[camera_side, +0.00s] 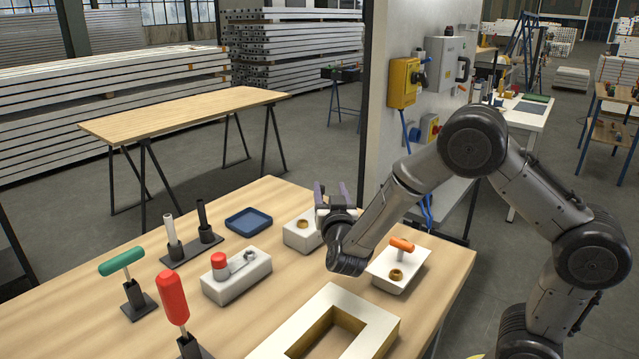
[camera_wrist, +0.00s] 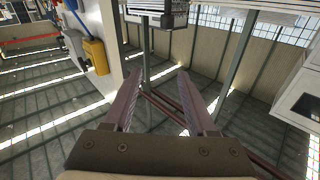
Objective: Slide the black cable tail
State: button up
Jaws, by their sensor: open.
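My gripper (camera_side: 332,192) is above the wooden table, beside the panel's lower edge, with its fingers pointing up. Its two fingers stand apart with nothing between them, and they also show apart in the wrist view (camera_wrist: 159,82). I cannot pick out a black cable tail in either view. Blue cables (camera_side: 404,130) hang below a yellow switch box (camera_side: 404,82) on the light panel (camera_side: 385,40). The yellow box also shows at the upper left of the wrist view (camera_wrist: 97,56), apart from the fingers.
White blocks with fittings (camera_side: 237,280), a hollow white frame (camera_side: 290,332), a blue tray (camera_side: 248,221), a rack with a black and a white post (camera_side: 190,249), and green-handled (camera_side: 121,262) and red-handled (camera_side: 172,297) tools stand on the table (camera_side: 90,330). A grey box (camera_side: 445,58) is on the panel.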

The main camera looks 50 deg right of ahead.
notch_tip(320, 180, down, 5)
jog(key=n, duration=0.1)
jog(key=shift+y, duration=0.3)
jog(key=x, duration=1.3)
jog(key=shift+w+a+r, duration=0.15)
jog(key=shift+w, duration=0.15)
jog(key=shift+c, duration=0.4)
grip_shut()
